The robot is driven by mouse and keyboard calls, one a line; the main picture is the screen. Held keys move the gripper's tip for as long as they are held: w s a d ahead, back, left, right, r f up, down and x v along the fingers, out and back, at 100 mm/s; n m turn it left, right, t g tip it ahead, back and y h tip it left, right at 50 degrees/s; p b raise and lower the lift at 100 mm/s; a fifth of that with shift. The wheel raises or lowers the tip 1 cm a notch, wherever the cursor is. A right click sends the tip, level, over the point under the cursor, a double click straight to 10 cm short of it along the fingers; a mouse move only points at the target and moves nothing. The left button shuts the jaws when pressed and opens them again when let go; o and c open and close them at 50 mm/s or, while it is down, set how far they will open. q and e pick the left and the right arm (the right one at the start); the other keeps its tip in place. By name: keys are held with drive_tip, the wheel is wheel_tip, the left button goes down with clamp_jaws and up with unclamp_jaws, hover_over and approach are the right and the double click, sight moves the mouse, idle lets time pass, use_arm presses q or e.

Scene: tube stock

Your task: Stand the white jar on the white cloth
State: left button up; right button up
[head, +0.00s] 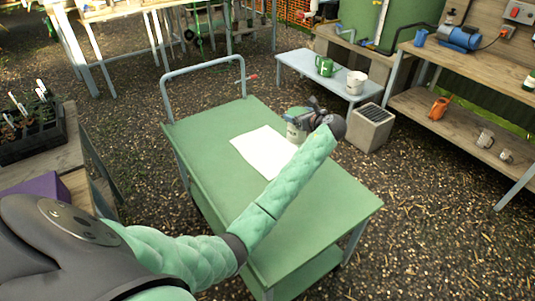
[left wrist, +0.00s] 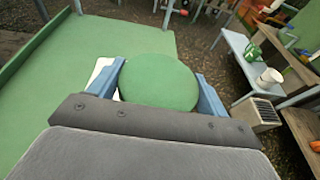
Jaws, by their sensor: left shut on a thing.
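The white jar (head: 293,133) has a green lid, which fills the middle of the left wrist view (left wrist: 160,82). My left gripper (head: 301,119) is shut on the jar, with a blue finger on each side of the lid. The jar looks upright. The white cloth (head: 262,153) lies flat on the green cart top, and the jar is at its far right edge in the head view. I cannot tell whether the jar's base touches anything, as the gripper and forearm hide part of it. My right gripper is not in view.
The green cart (head: 325,205) has clear room around the cloth and a rail handle (head: 205,68) at its far end. A low bench (head: 310,73) beyond holds a green mug (head: 324,66) and a white pot (head: 356,82). A grey slatted box (head: 371,127) stands beside the cart.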

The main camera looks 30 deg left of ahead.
use_arm(q)
drive_tip(key=shift+s+a+r+b, duration=0.15)
drive_tip(key=shift+s+a+b, duration=0.2)
drive_tip(key=shift+s+a, duration=0.15)
drive_tip(key=shift+a, duration=0.35)
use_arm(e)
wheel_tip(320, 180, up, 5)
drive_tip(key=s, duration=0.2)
use_arm(q)
drive_tip(key=a+f+p, duration=0.3)
drive_tip(key=a+f, duration=0.8)
drive_tip(key=shift+s+p, duration=0.25)
drive_tip(key=shift+p, duration=0.1)
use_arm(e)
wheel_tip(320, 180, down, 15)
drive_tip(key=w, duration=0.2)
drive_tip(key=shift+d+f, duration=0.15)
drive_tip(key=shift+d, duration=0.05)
use_arm(q)
drive_tip(key=shift+f, duration=0.1)
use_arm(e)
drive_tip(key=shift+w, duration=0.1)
use_arm(q)
drive_tip(key=shift+f, duration=0.15)
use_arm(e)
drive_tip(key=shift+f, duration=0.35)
